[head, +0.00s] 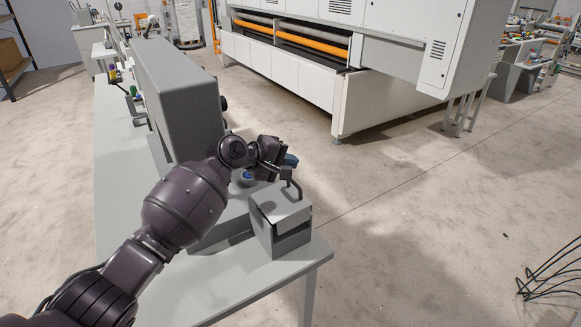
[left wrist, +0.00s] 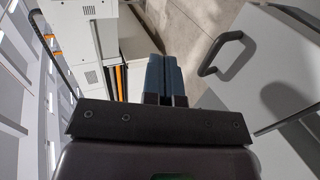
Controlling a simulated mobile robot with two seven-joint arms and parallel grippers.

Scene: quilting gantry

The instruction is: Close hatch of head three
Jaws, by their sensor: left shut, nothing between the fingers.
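A grey box-shaped head end (head: 285,243) stands at the near end of the long grey table. Its hatch (head: 278,208) is a light grey panel with a dark bar handle (head: 293,185). A dark gap shows along the hatch's edge, so it looks slightly ajar. No number is readable on this head. In the left wrist view the hatch panel (left wrist: 275,70) is at right, with its handle (left wrist: 222,54). My left gripper (head: 291,160) is shut and empty, just above and beside the handle, apart from it in the left wrist view (left wrist: 164,62). My right gripper is not in view.
A tall grey machine body (head: 180,95) stands on the table (head: 115,165) behind my left arm. A large white machine (head: 290,80) with orange rollers stands across the aisle.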

